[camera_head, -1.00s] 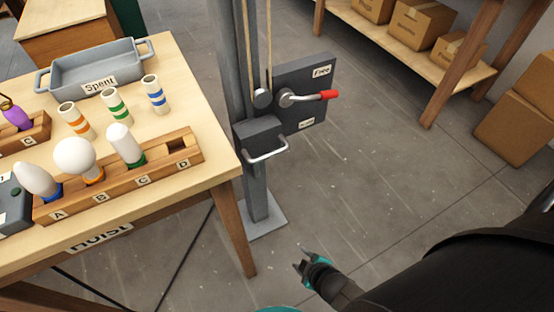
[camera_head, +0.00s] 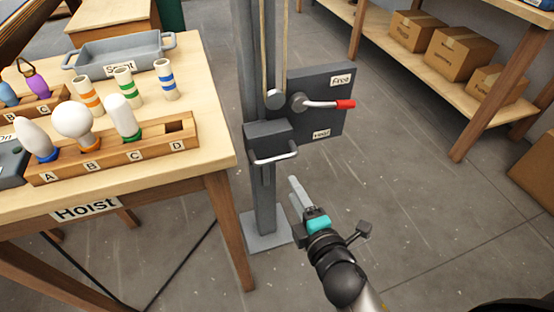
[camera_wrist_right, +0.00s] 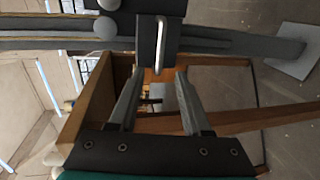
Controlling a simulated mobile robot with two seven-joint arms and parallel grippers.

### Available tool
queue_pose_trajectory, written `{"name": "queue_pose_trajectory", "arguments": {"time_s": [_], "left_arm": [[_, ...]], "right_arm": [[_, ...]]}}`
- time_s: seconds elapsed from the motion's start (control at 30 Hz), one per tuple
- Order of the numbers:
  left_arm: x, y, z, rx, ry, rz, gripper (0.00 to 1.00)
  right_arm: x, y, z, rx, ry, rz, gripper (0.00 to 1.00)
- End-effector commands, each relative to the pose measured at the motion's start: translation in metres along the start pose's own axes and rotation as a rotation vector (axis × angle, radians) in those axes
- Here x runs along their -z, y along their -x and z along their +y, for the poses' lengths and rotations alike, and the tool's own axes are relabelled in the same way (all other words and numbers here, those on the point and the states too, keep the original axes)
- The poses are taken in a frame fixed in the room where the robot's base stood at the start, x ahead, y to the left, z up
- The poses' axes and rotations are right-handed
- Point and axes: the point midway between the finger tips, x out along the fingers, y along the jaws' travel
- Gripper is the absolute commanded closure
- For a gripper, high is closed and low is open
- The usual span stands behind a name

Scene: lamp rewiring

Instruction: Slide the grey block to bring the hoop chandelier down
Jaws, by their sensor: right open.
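The grey block (camera_head: 270,138) sits on the grey post (camera_head: 262,195) and carries a metal bar handle (camera_head: 273,158) on its front. In the right wrist view the block (camera_wrist_right: 163,8) is at the top, with its handle (camera_wrist_right: 159,52) pointing down between my fingers. My right gripper (camera_head: 297,190) is below the handle in the head view, apart from it. In the right wrist view its fingers (camera_wrist_right: 157,95) are spread and empty. The hoop chandelier does not show in these frames. My left gripper is not in view.
A plate (camera_head: 325,95) labelled Free, with a red-tipped lever (camera_head: 345,104), stands right of the block. The wooden table (camera_head: 205,160) with the bulb rack (camera_head: 150,158) and grey tray (camera_head: 118,52) is at left. A shelf with boxes (camera_head: 458,53) is at right. Open floor lies between.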

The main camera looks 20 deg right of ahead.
Motion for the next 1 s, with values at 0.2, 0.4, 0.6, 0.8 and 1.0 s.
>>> {"name": "queue_pose_trajectory", "arguments": {"time_s": [0.2, 0.4, 0.6, 0.8, 1.0], "left_arm": [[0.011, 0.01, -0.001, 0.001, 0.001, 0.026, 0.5], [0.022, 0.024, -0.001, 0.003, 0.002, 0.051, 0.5], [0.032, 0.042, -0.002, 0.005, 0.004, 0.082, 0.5], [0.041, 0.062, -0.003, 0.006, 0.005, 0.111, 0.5], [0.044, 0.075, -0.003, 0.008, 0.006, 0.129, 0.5]], "right_arm": [[0.0, -0.033, -0.001, -0.002, 0.001, 0.001, 0.51], [0.0, -0.063, -0.001, -0.002, 0.0, 0.002, 0.51], [0.0, -0.094, -0.002, -0.001, -0.001, 0.001, 0.51], [0.0, -0.119, -0.002, 0.0, -0.001, 0.002, 0.51], [0.0, -0.135, -0.002, 0.001, -0.002, 0.001, 0.51]]}}
